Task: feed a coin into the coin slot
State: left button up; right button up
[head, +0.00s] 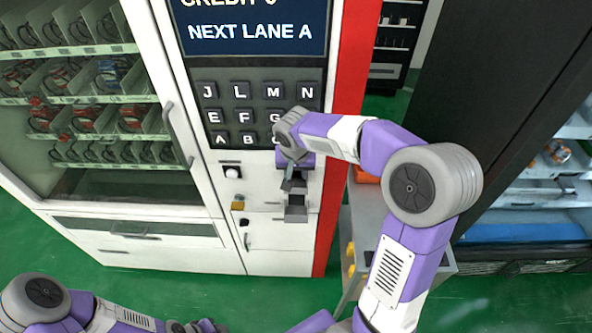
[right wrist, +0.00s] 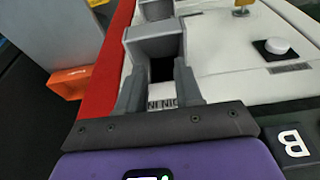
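The vending machine's front panel (head: 262,230) is white, below a dark keypad. My right gripper (head: 294,183) is at this panel, just under the keypad. In the right wrist view its two grey fingers (right wrist: 158,85) stand apart, with nothing seen held between them. An upside-down label reading "COIN IN" (right wrist: 163,103) shows between the fingers. Just beyond it is a grey box with a dark opening (right wrist: 160,70), close to the fingertips; touching cannot be told. I see no coin in either view. My left arm is low at the left; its fingers do not show.
The panel also bears a white round knob (head: 232,172) and a yellow part (head: 238,206). A screen (head: 250,28) reads "NEXT LANE A". Green floor lies in front.

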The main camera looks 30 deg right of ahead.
jog(key=shift+r, duration=0.1)
jog(key=v, duration=0.7)
jog(key=shift+r+p, duration=0.2)
jog(key=shift+p, duration=0.1)
dwell(0.6)
